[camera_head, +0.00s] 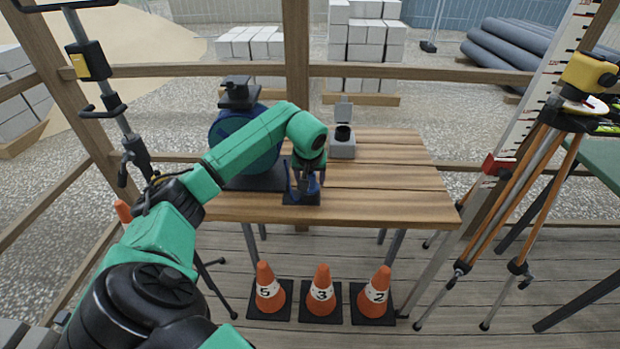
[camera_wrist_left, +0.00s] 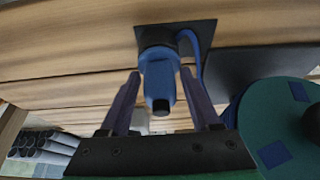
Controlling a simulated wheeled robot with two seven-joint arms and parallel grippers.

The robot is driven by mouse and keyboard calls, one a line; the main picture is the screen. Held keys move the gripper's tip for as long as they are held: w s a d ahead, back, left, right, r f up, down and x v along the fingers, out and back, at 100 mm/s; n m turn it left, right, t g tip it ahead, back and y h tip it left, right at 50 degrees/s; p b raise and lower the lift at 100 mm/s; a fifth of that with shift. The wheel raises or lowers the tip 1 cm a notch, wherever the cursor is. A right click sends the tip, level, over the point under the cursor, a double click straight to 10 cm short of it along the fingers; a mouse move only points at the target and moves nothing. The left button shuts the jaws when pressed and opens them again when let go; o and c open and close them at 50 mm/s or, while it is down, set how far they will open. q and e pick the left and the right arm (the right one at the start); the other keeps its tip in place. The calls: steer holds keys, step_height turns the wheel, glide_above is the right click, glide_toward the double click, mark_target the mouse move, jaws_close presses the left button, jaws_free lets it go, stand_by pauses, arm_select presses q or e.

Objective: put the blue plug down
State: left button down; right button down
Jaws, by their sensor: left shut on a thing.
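The blue plug (camera_wrist_left: 160,78) is between the two dark fingers of my left gripper (camera_wrist_left: 160,72) in the left wrist view, with a blue cable beside it. Its far end is at a black square pad (camera_wrist_left: 208,32) on the wooden table; I cannot tell whether they touch. In the head view my left gripper (camera_head: 308,178) is low over the front of the table (camera_head: 385,190), just above the pad (camera_head: 301,198), and largely hides the plug. My left gripper is shut on the plug. My right gripper is out of view.
A blue cable reel (camera_head: 228,165) stands left of my gripper, partly behind my arm. A grey box with a raised lid (camera_head: 342,148) is at the table's back. The table's right side is clear. Orange cones (camera_head: 322,285) stand on the floor in front.

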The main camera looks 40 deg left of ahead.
arm_select(q)
steer(key=shift+f, duration=0.15)
steer(key=shift+c, duration=0.5)
jaws_free()
steer(key=shift+f, duration=0.1)
steer(key=v, duration=1.2)
steer(key=shift+r, duration=0.3)
